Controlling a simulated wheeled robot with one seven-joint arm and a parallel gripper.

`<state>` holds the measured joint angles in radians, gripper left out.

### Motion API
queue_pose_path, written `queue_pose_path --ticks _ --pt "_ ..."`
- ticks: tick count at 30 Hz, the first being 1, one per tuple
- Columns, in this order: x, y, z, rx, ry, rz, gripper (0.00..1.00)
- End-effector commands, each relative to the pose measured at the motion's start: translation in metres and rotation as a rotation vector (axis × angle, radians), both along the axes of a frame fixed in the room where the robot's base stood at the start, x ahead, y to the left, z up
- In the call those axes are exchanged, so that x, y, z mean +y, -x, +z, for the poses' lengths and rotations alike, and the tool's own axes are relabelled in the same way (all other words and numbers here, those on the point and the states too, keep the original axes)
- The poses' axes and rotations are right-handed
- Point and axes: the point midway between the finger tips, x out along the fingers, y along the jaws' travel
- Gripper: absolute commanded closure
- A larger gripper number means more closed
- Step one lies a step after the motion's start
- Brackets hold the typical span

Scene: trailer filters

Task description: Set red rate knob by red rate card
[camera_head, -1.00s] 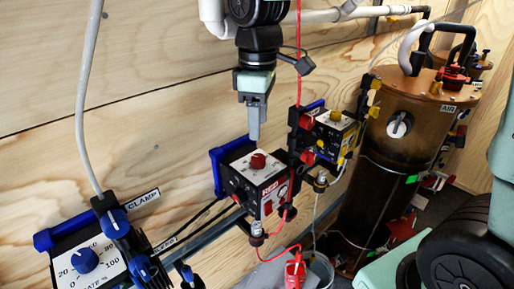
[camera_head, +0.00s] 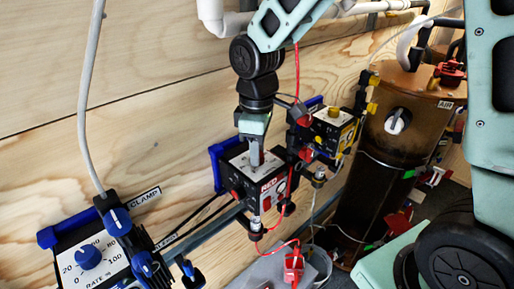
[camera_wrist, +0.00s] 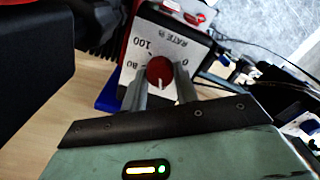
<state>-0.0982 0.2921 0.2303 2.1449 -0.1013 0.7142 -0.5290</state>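The red rate knob (camera_wrist: 160,72) shows in the wrist view on a white dial plate marked RATE %. Its white pointer line faces the lower part of the picture. My gripper (camera_wrist: 161,80) has one finger on each side of the knob, close to it; contact is not clear. In the head view my gripper (camera_head: 255,163) points down at the top of the box labelled RED (camera_head: 262,183) and hides the knob there. I cannot make out a red rate card in these frames.
A box with a yellow knob (camera_head: 334,112) stands close behind, to the right. A blue-knob dial (camera_head: 88,257) sits at lower left beside a CLAMP label. A brown AIR tank (camera_head: 385,160) stands at right. Red tubing (camera_head: 285,247) hangs in front of the red box.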

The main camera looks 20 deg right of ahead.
Motion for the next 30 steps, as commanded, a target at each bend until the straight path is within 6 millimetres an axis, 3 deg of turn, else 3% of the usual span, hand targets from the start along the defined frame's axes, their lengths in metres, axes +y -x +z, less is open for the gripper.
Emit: queue_pose_path --ticks 13,30 --pt "0.0006 -0.0001 0.0001 0.000 0.000 -0.059 0.93" --pt "0.0008 -0.0003 0.0003 -0.001 -0.001 -0.470 0.93"
